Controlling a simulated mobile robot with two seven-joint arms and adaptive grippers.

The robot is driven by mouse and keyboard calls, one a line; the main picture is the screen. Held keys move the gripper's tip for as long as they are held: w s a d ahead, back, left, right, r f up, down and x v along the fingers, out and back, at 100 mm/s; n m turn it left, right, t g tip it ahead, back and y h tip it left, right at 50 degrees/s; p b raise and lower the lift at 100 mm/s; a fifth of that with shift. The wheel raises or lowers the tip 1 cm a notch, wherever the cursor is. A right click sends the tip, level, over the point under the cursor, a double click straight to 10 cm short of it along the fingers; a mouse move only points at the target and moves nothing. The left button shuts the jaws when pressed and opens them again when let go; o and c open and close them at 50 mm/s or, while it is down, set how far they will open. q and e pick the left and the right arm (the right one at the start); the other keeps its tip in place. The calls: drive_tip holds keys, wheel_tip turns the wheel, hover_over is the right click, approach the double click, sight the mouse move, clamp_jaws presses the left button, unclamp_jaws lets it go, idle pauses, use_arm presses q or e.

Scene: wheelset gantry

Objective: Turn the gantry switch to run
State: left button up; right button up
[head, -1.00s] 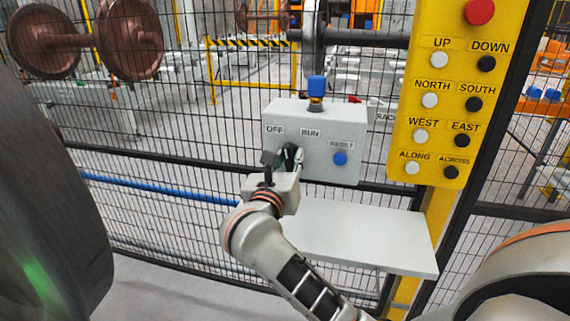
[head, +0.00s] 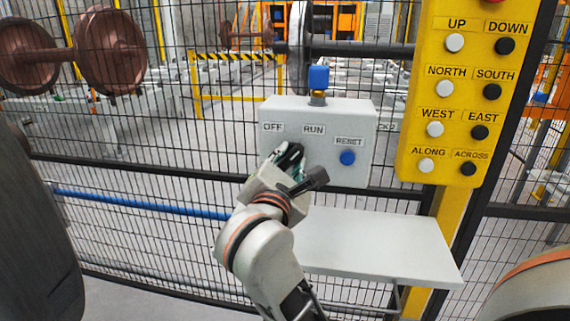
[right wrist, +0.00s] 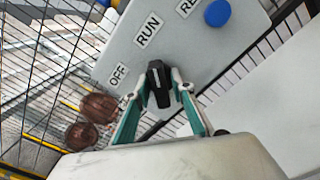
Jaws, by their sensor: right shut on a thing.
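The grey switch box (head: 334,171) hangs on the mesh fence, with OFF and RUN labels, a blue RESET button (head: 347,158) and a blue lamp (head: 318,78) on top. The black switch handle (right wrist: 158,84) shows in the right wrist view between the fingers, below the OFF and RUN labels. My right gripper (head: 290,152) is at the box front, shut on the handle; in the right wrist view its fingers (right wrist: 160,95) lie on both sides of it. In the head view the gripper mostly hides the handle, and I cannot tell exactly which label it points to. My left gripper is not in view.
A yellow button panel (head: 462,100) with labelled white and black buttons stands right of the box. A white shelf (head: 375,245) juts out below the box. The mesh fence runs behind, with brown wheelsets (head: 108,48) beyond it.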

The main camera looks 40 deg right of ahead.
sight(290, 152)
drive_tip(key=shift+m+b, duration=0.3)
drive_tip(key=shift+m, duration=0.4)
drive_tip(key=o, duration=0.8)
drive_tip(key=shift+o, duration=0.2)
wheel_tip(290, 152, up, 10)
